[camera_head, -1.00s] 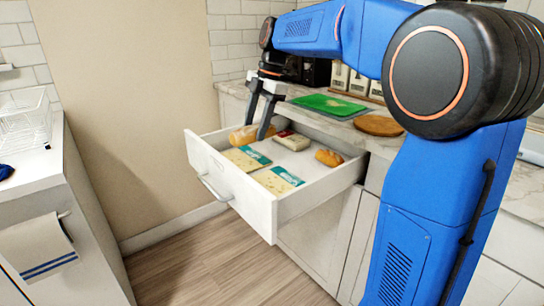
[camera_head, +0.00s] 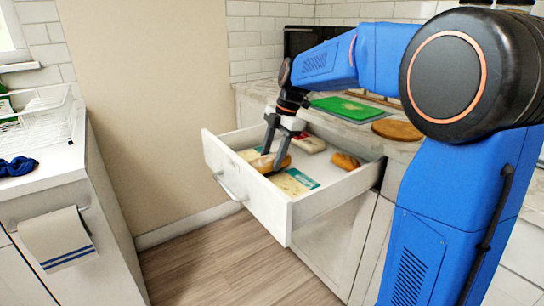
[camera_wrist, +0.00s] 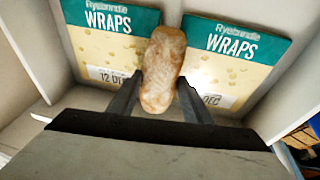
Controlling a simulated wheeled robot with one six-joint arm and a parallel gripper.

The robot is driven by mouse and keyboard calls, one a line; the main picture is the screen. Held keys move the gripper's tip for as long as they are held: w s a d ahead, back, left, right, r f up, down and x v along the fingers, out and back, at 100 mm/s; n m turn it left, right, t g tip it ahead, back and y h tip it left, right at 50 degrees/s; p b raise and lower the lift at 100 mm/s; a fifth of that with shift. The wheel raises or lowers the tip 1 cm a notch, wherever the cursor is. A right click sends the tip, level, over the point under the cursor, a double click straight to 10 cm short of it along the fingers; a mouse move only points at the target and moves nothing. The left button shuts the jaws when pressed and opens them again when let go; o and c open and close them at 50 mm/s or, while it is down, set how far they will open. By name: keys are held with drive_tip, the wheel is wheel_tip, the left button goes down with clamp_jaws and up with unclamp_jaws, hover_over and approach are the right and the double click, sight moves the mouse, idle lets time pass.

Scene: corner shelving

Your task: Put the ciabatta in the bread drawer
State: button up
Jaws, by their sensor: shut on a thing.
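The ciabatta (camera_head: 264,163) is a long, floury, golden-brown loaf. My gripper (camera_head: 276,166) points down into the open drawer and is shut on it. In the wrist view the ciabatta (camera_wrist: 163,62) lies lengthwise between the two fingers of my gripper (camera_wrist: 160,84), over the gap between two packs of wraps. The drawer (camera_head: 262,206) is white, pulled out, and holds the packs. I cannot tell whether the loaf rests on the drawer bottom or hangs just above it.
The drawer also holds wraps packs (camera_wrist: 108,40) and (camera_wrist: 230,50), a red-labelled pack (camera_head: 310,144) and a small brown loaf (camera_head: 345,161). A green board (camera_head: 340,107) and round wooden board (camera_head: 397,130) lie on the counter. A dish rack (camera_head: 38,118) stands at left.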

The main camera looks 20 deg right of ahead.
drive_tip(key=shift+f, duration=0.65)
drive_tip(key=o, duration=1.1)
drive_tip(key=shift+c, duration=0.2)
drive_tip(key=shift+r, duration=0.1)
drive_tip(key=v, duration=1.3)
drive_tip(key=shift+a, duration=0.15)
